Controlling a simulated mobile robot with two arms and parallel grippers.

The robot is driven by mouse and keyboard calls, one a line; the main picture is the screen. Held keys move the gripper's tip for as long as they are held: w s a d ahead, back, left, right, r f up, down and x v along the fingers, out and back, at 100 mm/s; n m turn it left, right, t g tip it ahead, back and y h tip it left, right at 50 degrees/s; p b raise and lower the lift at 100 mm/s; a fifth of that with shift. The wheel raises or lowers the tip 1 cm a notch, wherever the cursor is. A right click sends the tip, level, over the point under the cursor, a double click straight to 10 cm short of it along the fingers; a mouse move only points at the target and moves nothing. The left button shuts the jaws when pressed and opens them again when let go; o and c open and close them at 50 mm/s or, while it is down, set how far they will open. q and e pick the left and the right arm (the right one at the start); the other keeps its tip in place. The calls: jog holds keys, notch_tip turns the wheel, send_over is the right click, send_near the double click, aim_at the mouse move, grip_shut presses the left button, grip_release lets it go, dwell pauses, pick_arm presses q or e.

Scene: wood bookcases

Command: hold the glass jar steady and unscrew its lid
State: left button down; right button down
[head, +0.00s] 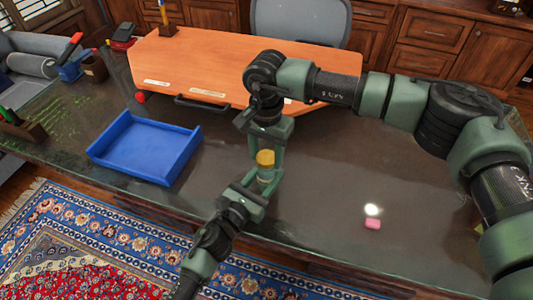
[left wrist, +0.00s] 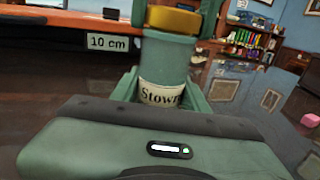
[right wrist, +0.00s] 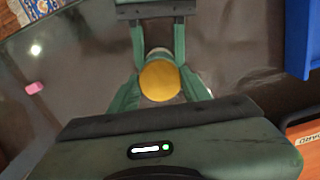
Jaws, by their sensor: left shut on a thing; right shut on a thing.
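The glass jar (head: 266,176) stands upright near the desk's front edge, topped by a yellow lid (head: 265,157). In the left wrist view the jar (left wrist: 166,62) carries a label starting "Stow", and its lid (left wrist: 172,20) sits on top. My left gripper (head: 265,184) is shut on the jar's body from the front, one finger on each side. My right gripper (head: 265,154) comes from above and behind and is shut on the lid. The right wrist view shows the round lid (right wrist: 160,81) between its fingers. Whether the lid has turned cannot be told.
A blue tray (head: 145,148) lies left of the jar on the dark desk (head: 330,200). An orange board (head: 210,65) is behind. A pink block (head: 372,223) lies to the right, with bare desk around it. A rug (head: 100,240) is in front.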

aim_at(267, 157)
pick_arm(q)
jog(key=shift+f, duration=0.1)
pick_arm(e)
jog(key=shift+r, duration=0.1)
dwell(0.5)
jog(key=shift+r, duration=1.05)
jog(key=shift+r, duration=2)
pick_arm(q)
jog(key=c, duration=0.7)
grip_release()
jog(key=shift+o, duration=0.2)
jog(key=shift+s, duration=0.1)
